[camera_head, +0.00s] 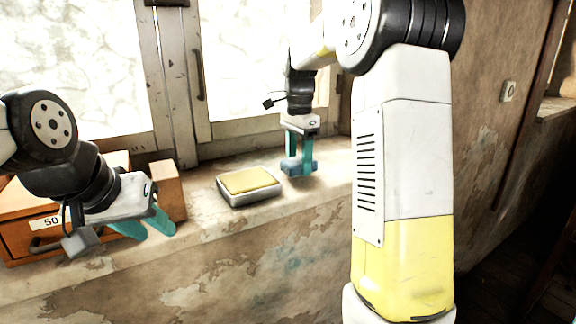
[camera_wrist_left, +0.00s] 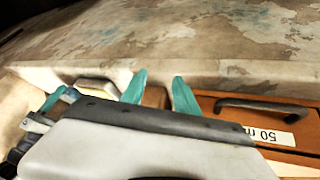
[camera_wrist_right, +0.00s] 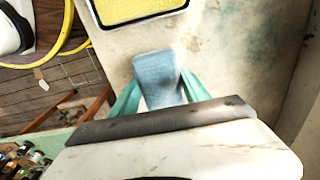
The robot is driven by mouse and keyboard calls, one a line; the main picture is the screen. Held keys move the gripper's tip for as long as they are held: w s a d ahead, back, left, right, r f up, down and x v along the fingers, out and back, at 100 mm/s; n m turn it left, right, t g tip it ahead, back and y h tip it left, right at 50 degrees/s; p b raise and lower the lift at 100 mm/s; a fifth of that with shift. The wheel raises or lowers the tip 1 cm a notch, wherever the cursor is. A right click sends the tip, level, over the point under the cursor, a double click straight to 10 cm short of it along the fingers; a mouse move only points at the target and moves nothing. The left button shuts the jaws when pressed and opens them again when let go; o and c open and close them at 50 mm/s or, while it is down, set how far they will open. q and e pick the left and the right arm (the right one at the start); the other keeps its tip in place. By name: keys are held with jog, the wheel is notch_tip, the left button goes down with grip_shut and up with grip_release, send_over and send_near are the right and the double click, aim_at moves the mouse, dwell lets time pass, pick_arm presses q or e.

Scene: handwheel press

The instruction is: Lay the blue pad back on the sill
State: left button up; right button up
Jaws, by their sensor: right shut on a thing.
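The blue pad (camera_head: 299,169) is between the fingers of my right gripper (camera_head: 299,160), which is shut on it. It is low over the sill (camera_head: 322,187), to the right of a yellow-topped tray. I cannot tell whether its underside touches the sill. In the right wrist view the pad (camera_wrist_right: 158,76) sticks out beyond the teal fingertips, below the tray in the picture. My left gripper (camera_head: 154,226) is open and empty, in front of the sill by the wooden drawer box; its spread fingers show in the left wrist view (camera_wrist_left: 158,90).
The grey tray with a yellow pad (camera_head: 250,184) stands on the sill; its edge shows in the right wrist view (camera_wrist_right: 138,12). The orange drawer box (camera_head: 20,238), labelled 50, and a wooden block (camera_head: 168,190) stand at the left. The window frame (camera_head: 240,128) rises behind.

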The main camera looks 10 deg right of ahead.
jog(key=shift+f, duration=0.7)
jog(key=shift+f, duration=0.1)
jog(key=o, duration=1.3)
